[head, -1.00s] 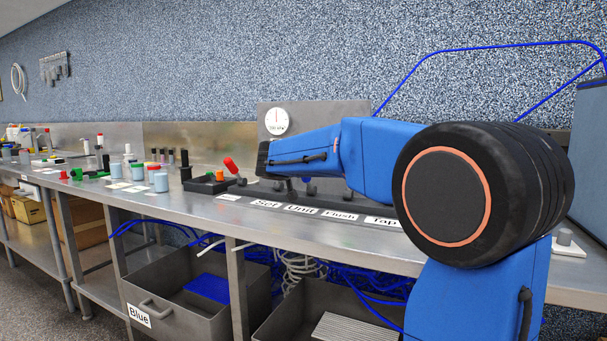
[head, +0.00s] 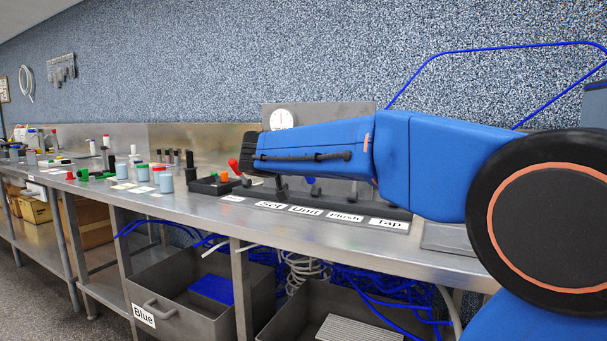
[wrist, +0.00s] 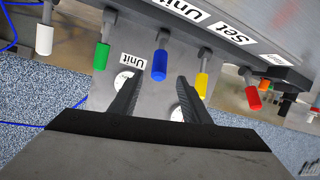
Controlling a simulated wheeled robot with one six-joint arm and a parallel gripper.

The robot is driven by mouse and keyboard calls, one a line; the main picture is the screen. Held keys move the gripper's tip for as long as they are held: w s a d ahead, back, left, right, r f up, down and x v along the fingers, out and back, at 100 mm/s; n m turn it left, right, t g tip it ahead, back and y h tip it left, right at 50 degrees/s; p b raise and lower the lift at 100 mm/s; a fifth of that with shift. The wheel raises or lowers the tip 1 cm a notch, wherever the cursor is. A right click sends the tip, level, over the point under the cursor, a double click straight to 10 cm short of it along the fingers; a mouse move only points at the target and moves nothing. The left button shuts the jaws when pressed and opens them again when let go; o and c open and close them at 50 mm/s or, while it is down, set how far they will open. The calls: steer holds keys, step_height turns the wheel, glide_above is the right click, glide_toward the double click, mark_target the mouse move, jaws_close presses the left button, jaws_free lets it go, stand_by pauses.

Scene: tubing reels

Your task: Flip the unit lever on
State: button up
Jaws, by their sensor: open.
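A row of coloured levers crosses the wrist view. The blue lever (wrist: 160,65) is in the middle, beside a small "Unit" label (wrist: 132,61) on the back panel. A larger "Unit" label (wrist: 185,8) lies on the bench strip and also shows in the head view (head: 305,211). My gripper (wrist: 160,80) is open and empty, with its two fingers to either side of the blue lever in the picture. No contact is visible. In the head view my arm hides most levers, and the fingers cannot be made out.
Green (wrist: 102,57) and white (wrist: 43,40) levers stand left of the blue one, yellow (wrist: 201,85) and red (wrist: 253,98) right. A gauge (head: 282,119) is on the back panel. Jars (head: 166,181) and a black tray (head: 214,186) stand farther left.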

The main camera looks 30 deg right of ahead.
steer(key=v, duration=0.7)
steer(key=shift+s+a, duration=0.1)
steer(key=shift+s, duration=0.05)
stand_by(0.3)
